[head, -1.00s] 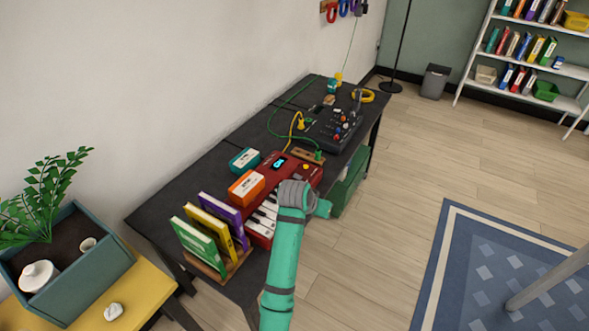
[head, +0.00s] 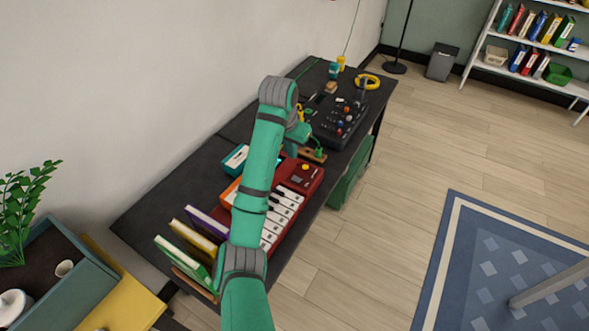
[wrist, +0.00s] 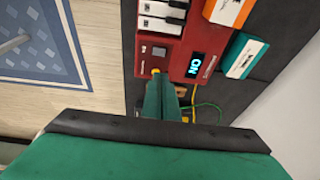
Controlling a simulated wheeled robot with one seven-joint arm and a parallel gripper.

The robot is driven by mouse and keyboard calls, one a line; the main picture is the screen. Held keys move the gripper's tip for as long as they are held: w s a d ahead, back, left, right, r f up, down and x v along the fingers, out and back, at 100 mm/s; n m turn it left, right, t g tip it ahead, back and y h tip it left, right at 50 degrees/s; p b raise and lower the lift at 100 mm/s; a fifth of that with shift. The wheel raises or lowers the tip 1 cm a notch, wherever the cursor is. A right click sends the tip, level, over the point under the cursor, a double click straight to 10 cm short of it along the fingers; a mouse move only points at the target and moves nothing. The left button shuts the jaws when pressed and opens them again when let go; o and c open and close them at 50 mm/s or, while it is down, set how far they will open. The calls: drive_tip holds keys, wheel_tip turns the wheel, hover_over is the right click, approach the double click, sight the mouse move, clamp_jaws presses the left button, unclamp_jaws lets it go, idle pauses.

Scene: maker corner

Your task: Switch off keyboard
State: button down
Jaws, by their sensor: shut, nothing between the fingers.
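The red keyboard (head: 313,178) lies on the dark desk, its white keys partly behind my arm in the head view. In the wrist view the keyboard (wrist: 176,58) shows a lit display (wrist: 195,66) reading "ON", a small grey square (wrist: 159,51) and a yellow button (wrist: 155,71). The yellow button (head: 305,167) also shows in the head view. My gripper (wrist: 163,82) is shut and empty, its fingertips close to the yellow button in the wrist view. I cannot tell whether they touch it.
An orange box (wrist: 230,10) and a teal box (wrist: 246,56) stand beside the keyboard. A black control panel with knobs (head: 340,122) and cables lie beyond it. Upright books (head: 190,240) stand at the near end.

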drive_tip(key=shift+f, duration=0.1)
hover_over(295, 177)
drive_tip(key=s, duration=0.1)
wheel_tip(295, 177, down, 12)
drive_tip(key=shift+s+a+f, duration=0.1)
drive_tip(key=shift+s+a, duration=0.05)
drive_tip(key=shift+f, duration=0.6)
